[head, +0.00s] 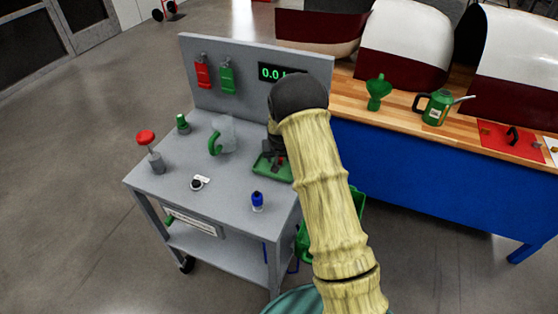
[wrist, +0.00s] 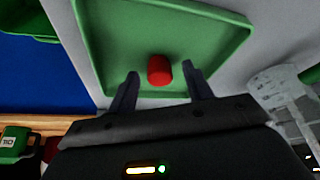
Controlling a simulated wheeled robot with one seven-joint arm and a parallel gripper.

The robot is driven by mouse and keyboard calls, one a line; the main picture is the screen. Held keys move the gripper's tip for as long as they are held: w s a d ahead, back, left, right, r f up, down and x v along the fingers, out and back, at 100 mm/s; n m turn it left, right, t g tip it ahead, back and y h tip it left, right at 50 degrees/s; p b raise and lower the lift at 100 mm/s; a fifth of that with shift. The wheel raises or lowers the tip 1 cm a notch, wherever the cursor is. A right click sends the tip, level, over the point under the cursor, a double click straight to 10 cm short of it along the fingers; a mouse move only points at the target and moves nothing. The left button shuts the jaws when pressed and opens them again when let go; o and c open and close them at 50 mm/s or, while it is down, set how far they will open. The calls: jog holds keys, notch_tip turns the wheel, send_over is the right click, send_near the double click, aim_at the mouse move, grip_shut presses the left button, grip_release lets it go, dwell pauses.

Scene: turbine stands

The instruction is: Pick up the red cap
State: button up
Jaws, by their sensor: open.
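In the wrist view the red cap (wrist: 160,70) lies in a green tray (wrist: 226,56), near one of the tray's rims. My gripper (wrist: 163,85) is open, with its two dark fingers on either side of the cap and a gap to each. I cannot tell how far the fingertips are above the tray. In the head view the tray (head: 262,170) sits on the grey cart top, partly hidden by my arm. A small patch of red shows by my gripper (head: 276,155) there, and most of the fingers are hidden.
The grey cart (head: 230,180) also holds a clear pitcher with a green handle (head: 222,136), a blue-capped bottle (head: 257,201), a red-topped stand (head: 150,150) and a green-topped item (head: 182,123). The cart's back panel (head: 225,60) rises behind. A blue workbench (head: 420,180) stands to the right.

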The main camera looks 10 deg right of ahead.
grip_shut()
notch_tip(320, 180, up, 10)
jog(key=b, duration=0.1)
jog(key=shift+b, duration=0.3)
dwell(0.3)
dwell(0.4)
